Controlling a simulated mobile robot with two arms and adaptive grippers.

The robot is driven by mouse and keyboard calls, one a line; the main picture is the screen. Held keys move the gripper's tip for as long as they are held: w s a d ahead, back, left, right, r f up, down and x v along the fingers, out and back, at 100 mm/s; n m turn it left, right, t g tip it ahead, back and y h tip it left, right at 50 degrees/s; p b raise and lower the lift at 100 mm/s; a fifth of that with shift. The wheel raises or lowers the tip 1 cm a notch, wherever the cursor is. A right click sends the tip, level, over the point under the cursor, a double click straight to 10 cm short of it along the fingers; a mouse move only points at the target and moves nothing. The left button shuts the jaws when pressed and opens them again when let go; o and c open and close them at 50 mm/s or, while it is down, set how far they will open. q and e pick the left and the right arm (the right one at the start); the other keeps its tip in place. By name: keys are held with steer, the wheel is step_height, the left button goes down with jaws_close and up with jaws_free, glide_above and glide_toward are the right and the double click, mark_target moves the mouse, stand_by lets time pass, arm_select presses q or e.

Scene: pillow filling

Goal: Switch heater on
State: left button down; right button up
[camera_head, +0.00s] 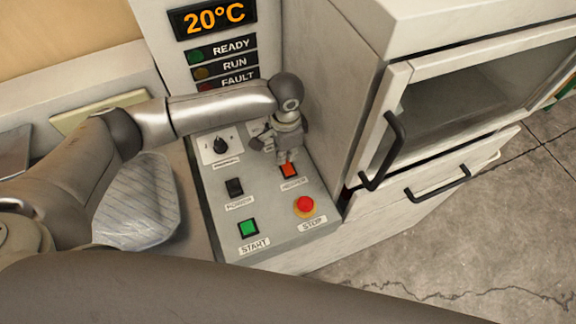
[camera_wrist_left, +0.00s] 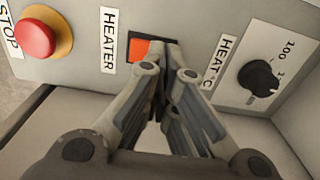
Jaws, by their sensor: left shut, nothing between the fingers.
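The heater switch (camera_head: 289,171) is a small orange-red rocker on the sloped control panel (camera_head: 268,212), above its HEATER label. It also shows in the left wrist view (camera_wrist_left: 140,50), partly covered by my fingertips. My left gripper (camera_head: 283,158) is shut and empty, with its tips at the switch's upper edge in the head view. In the left wrist view the fingertips (camera_wrist_left: 165,48) overlap one side of the switch; I cannot tell if they press on it. My right gripper is not in view.
The display (camera_head: 213,18) reads 20°C above READY, RUN and FAULT lamps. A red stop button (camera_head: 305,206), green start button (camera_head: 249,228), black switch (camera_head: 234,187) and knob (camera_head: 219,147) surround the switch. A cabinet with handles (camera_head: 438,185) stands right.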

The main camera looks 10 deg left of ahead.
mark_target(286, 164)
arm_select(q)
steer(key=shift+f+b, duration=0.4)
steer(key=shift+f, duration=0.75)
stand_by(0.4)
steer(key=shift+r, duration=0.1)
step_height(286, 164, up, 7)
steer(key=p, duration=0.8)
stand_by(0.3)
steer(key=shift+s, duration=0.1)
